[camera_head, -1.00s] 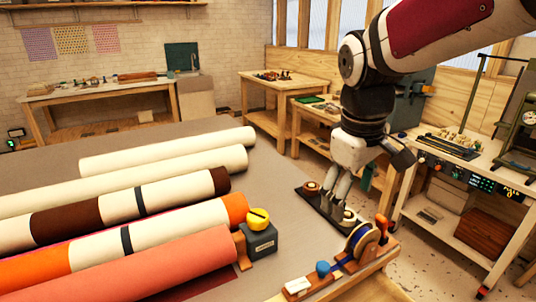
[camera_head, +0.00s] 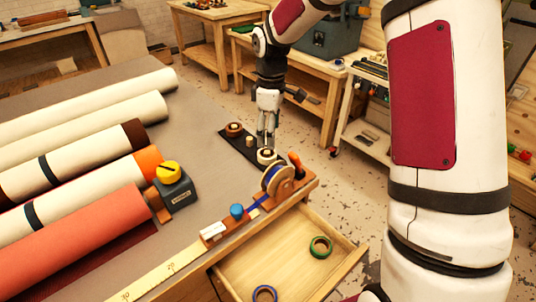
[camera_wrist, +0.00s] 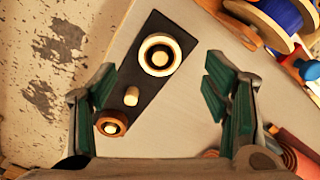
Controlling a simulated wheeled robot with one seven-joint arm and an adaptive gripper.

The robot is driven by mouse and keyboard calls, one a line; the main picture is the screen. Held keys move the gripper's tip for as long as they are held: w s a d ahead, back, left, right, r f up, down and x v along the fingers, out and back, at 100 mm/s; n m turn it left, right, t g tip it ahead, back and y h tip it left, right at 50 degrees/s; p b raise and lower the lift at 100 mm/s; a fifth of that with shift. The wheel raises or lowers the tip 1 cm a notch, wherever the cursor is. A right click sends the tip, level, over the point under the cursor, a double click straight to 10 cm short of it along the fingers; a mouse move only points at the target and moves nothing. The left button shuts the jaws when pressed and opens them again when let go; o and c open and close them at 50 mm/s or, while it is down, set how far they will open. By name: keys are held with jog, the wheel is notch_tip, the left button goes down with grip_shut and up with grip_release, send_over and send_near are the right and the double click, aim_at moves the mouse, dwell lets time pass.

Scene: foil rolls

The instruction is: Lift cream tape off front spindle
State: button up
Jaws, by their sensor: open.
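The cream tape (camera_head: 266,156) is a pale ring around a spindle at the near end of a dark board (camera_head: 232,142). In the wrist view the cream tape (camera_wrist: 148,66) lies flat around its pale spindle, at the top centre. A bare cream peg (camera_wrist: 131,96) stands mid-board, and a brown roll (camera_wrist: 110,123) sits around the spindle at the other end. My gripper (camera_head: 267,140) points down over the board. In the wrist view my gripper (camera_wrist: 160,88) is open and empty, its green-padded fingers apart on both sides of the board. Its height above the tape is unclear.
A blue tape reel (camera_head: 277,181) in a wooden holder stands close to the cream tape at the table's edge. A yellow-topped grey block (camera_head: 174,185) and large fabric rolls (camera_head: 90,226) lie to the left. An open drawer (camera_head: 290,258) holds green and blue rings.

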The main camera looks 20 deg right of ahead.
aim_at(268, 152)
jog(key=shift+w+a+f+p, duration=0.15)
jog(key=shift+f+p, duration=0.15)
jog(key=shift+f, duration=1.65)
jog(key=shift+a+f+p, duration=0.1)
jog(key=shift+f+p, duration=0.15)
jog(key=shift+f, duration=1.7)
jog(key=c, duration=1.2)
